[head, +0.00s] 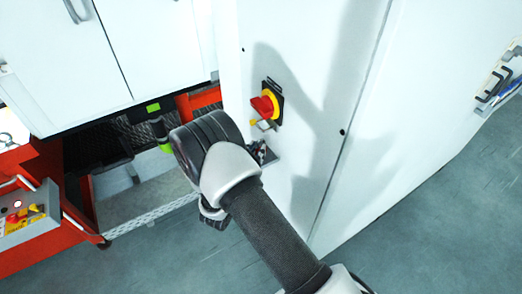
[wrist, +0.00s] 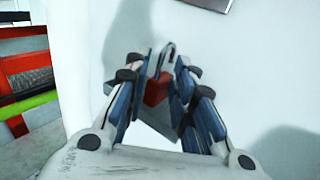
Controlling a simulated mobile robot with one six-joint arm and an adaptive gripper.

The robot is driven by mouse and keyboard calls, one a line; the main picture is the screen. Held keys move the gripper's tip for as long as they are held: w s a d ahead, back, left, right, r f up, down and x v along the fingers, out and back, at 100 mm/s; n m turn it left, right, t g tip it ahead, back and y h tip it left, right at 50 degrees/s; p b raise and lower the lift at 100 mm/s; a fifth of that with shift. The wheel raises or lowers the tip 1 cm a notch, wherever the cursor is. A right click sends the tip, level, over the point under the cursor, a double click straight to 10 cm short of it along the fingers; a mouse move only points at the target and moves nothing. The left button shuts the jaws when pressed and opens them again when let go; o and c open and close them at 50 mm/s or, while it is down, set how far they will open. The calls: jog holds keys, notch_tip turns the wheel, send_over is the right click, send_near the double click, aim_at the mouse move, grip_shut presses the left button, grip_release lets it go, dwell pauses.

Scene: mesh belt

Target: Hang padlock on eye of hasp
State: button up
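A red padlock (wrist: 156,91) with a grey shackle sits between the two fingers of my gripper (wrist: 161,88) in the wrist view. The shackle points up in that picture. The fingers lie close on both sides of the body, and I cannot tell whether they press on it. In the head view my gripper (head: 258,152) is at the small grey shelf (head: 270,158) on the white cabinet, mostly hidden behind my wrist. The hasp (head: 264,125) appears as a small pale piece below the red and yellow rotary switch (head: 264,105). Its eye is too small to make out.
The white cabinet face (head: 310,60) fills the middle. At left are a mesh conveyor (head: 150,213) and a red cart with a control box (head: 25,215). A tool rack (head: 500,80) hangs at far right.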

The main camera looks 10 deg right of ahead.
grip_shut()
jog(key=shift+r, duration=0.1)
